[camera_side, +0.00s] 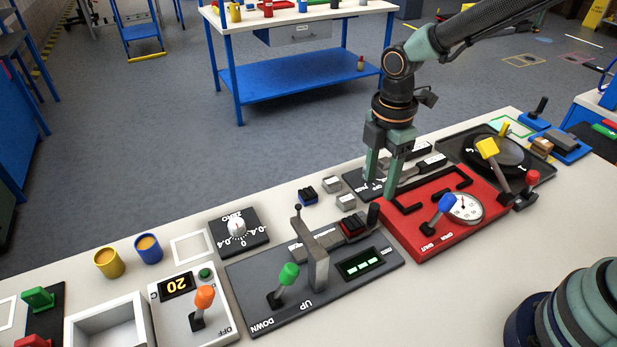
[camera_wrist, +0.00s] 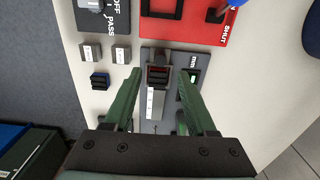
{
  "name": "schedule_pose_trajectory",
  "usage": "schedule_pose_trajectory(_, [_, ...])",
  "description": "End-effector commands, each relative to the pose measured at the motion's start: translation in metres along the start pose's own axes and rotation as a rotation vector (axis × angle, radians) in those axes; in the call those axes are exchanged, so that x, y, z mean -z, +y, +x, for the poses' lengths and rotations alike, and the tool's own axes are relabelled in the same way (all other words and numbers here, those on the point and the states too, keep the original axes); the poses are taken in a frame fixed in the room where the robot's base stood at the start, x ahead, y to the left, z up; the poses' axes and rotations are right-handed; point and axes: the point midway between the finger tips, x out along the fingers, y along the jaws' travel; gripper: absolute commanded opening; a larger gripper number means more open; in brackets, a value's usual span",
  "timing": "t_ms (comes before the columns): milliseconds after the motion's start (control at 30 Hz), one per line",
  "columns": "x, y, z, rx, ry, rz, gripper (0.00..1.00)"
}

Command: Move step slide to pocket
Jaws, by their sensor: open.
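My gripper (camera_side: 382,190) is open and empty, pointing down above the bench near the red panel's left end. In the wrist view my gripper (camera_wrist: 159,80) has its green fingers on either side of a dark block with a red part (camera_wrist: 157,76), at the end of a pale graduated bar (camera_wrist: 155,103). This block, which may be the step slide, also shows in the side view (camera_side: 353,227), below and apart from the fingertips. It sits on the grey panel (camera_side: 245,290) marked UP and DOWN. I cannot tell which part is the pocket.
The red panel (camera_side: 430,215) carries a blue-knobbed lever.

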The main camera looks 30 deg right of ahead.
Motion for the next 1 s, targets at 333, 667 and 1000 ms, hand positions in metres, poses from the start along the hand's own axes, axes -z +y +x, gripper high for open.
schedule_pose_trajectory(333, [-0.001, -0.001, 0.063, 0.004, -0.001, 0.002, 0.57])
schedule_pose_trajectory(667, [0.0, 0.0, 0.081, 0.0, 0.0, 0.003, 0.57])
schedule_pose_trajectory(1000, [0.0, 0.0, 0.081, -0.001, 0.0, 0.003, 0.07])
